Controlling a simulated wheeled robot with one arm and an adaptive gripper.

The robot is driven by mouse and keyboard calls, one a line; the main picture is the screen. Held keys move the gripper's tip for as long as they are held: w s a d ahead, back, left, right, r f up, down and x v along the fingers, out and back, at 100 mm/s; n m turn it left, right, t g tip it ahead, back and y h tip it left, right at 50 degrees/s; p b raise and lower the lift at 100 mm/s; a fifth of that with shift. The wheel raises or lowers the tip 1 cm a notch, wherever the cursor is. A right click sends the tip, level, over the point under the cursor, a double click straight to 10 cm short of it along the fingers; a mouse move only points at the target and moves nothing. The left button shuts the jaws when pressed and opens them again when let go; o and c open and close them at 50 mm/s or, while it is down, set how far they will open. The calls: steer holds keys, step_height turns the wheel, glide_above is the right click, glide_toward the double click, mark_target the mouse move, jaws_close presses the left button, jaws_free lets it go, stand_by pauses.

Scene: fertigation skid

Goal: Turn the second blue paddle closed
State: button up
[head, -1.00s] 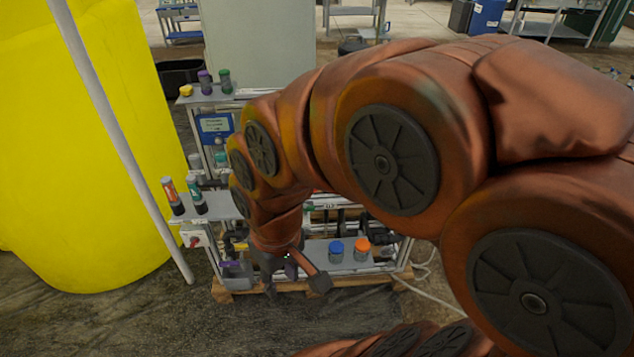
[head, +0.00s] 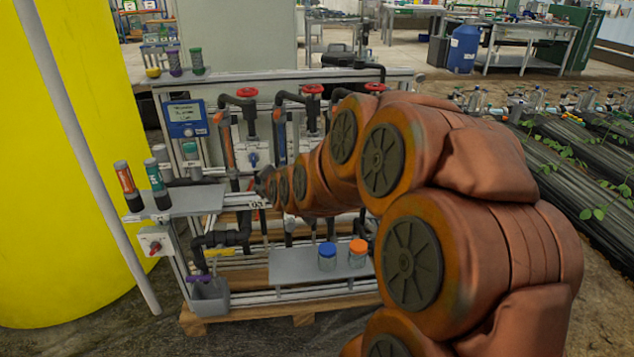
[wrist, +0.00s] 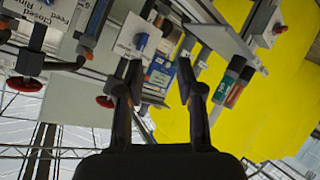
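A blue paddle (head: 253,160) sits on a white plate on the skid's pipe panel in the head view. A blue paddle on a white plate also shows in the wrist view (wrist: 141,41), above the left finger. A second plate reading "Closed" and "Feed" (wrist: 35,12) is cut off by the top left of the wrist view, with a bit of blue at its edge. My arm hides part of the panel to the right in the head view. My gripper (wrist: 158,82) is open and empty, its fingers apart; its tip is in front of the panel, not touching the paddle.
Red handwheels (head: 313,89) top the dark pipes. A shelf at left bears two capped tubes (head: 126,180). Blue-capped (head: 327,256) and orange-capped (head: 358,253) jars stand on the lower shelf (head: 290,262). A yellow tank (head: 75,200) and a slanted grey pole are at left.

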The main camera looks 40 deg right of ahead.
steer(key=s+d+f+t+h+b, duration=0.1)
steer(key=d+f+h+b, duration=0.15)
steer(key=d+b, duration=0.4)
steer(key=s+d+f+t+h+b, duration=0.15)
steer(key=d+h+b, duration=0.25)
steer(key=d, duration=0.5)
steer(key=shift+m, duration=0.4)
steer(key=b+x, duration=0.1)
steer(key=x, duration=0.6)
steer(key=shift+w+d+b, duration=0.1)
steer(key=shift+w+b, duration=0.15)
steer(key=shift+b, duration=0.05)
steer(key=shift+w+d+r, duration=0.1)
steer(key=shift+w+d, duration=0.3)
steer(key=shift+w, duration=0.1)
steer(key=shift+c, duration=0.2)
jaws_close()
